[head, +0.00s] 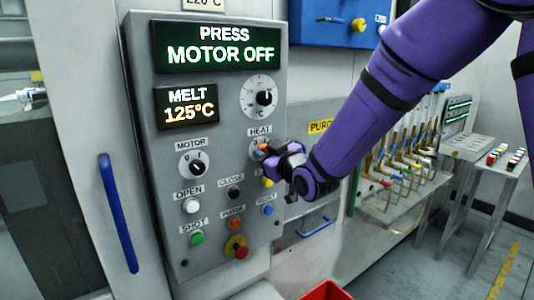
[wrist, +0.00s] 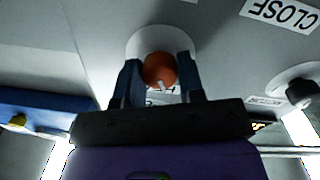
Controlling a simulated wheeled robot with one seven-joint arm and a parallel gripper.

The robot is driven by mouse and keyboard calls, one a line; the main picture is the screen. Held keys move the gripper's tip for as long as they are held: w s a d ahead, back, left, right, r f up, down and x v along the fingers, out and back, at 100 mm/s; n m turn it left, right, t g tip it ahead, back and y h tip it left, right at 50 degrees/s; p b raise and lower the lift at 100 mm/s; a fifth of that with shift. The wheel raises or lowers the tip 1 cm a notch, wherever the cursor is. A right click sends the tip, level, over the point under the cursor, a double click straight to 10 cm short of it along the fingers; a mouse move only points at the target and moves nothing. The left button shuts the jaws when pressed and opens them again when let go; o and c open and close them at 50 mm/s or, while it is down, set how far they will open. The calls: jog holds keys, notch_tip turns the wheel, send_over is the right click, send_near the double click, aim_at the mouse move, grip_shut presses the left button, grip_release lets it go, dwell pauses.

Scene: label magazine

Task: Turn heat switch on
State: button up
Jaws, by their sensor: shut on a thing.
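The heat switch (head: 262,147) is an orange-red knob on a round pale plate under the HEAT label, on the grey control panel (head: 160,235). In the wrist view the knob (wrist: 159,69) sits between the two dark fingers of my gripper (wrist: 157,78), with a small white mark on its face. In the head view my gripper (head: 272,157) is at the switch and hides much of its plate, so I cannot read the switch position there. My gripper is shut on the knob.
The display (head: 216,46) reads PRESS MOTOR OFF, and the melt display (head: 188,106) reads 125°C. The motor switch (head: 195,164) is left of my gripper. Push buttons and a red emergency knob (head: 236,247) lie below. A red bin (head: 326,291) stands at the bottom.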

jog(key=m, duration=1.2)
jog(key=shift+m, duration=0.4)
dwell(0.3)
jog(key=o, duration=0.9)
jog(key=v, duration=1)
jog(key=shift+s+d+r, duration=0.15)
jog(key=shift+s+d, duration=0.1)
jog(key=shift+d, duration=0.1)
